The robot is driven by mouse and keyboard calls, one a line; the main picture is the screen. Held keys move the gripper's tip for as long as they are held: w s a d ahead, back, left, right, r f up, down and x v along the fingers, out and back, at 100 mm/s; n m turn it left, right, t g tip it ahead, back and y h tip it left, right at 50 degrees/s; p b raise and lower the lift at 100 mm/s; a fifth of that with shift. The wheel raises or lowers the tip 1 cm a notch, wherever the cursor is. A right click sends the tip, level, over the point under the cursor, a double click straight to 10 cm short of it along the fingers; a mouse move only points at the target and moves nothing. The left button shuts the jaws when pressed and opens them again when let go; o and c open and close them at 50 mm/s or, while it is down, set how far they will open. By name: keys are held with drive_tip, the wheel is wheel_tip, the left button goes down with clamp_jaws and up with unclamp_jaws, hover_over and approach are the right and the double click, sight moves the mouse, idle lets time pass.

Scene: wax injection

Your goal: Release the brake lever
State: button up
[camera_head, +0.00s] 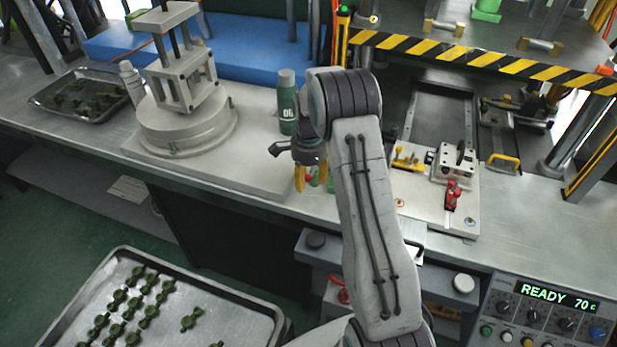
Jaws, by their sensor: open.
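My gripper (315,182) hangs at the end of my arm, over the front edge of the metal workbench, right of the green bottle. Its yellow fingers are apart. Small red and green parts show between the fingers; I cannot tell whether they touch them. No part is clearly marked as the brake lever. A red-handled lever (452,195) stands on the light fixture plate (421,211), right of my gripper and apart from it. A yellow-handled part (407,158) lies on the same plate. My arm hides part of the bench.
A green bottle (287,103) and a round-based press (181,130) stand left of my gripper. A striped machine edge (487,60) crosses the back right. A control panel (545,318) reading READY 70c is front right. A tray of green parts (262,322) is front left.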

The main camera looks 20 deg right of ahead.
clamp_jaws()
idle(0.4)
drive_tip(key=m, duration=0.1)
drive_tip(key=w+a+m+b, duration=0.1)
drive_tip(key=m, duration=0.1)
drive_tip(key=shift+f, duration=0.1)
drive_tip(key=m, duration=0.1)
drive_tip(key=w+m, duration=0.1)
drive_tip(key=m, duration=0.1)
drive_tip(key=w+m, duration=0.1)
drive_tip(key=shift+a+m, duration=0.25)
drive_tip(key=shift+m, duration=0.05)
drive_tip(key=w+m, duration=0.1)
drive_tip(key=m, duration=0.1)
drive_tip(key=w+m, duration=0.1)
drive_tip(key=m, duration=0.1)
drive_tip(key=shift+d+m, duration=0.1)
drive_tip(key=shift+m, duration=0.2)
drive_tip(key=shift+w+d+m, duration=0.2)
drive_tip(key=shift+w+m, duration=0.2)
drive_tip(key=shift+m, duration=0.55)
drive_tip(key=shift+w+d+m, duration=0.2)
drive_tip(key=shift+w+m, duration=0.15)
drive_tip(key=shift+m, duration=0.6)
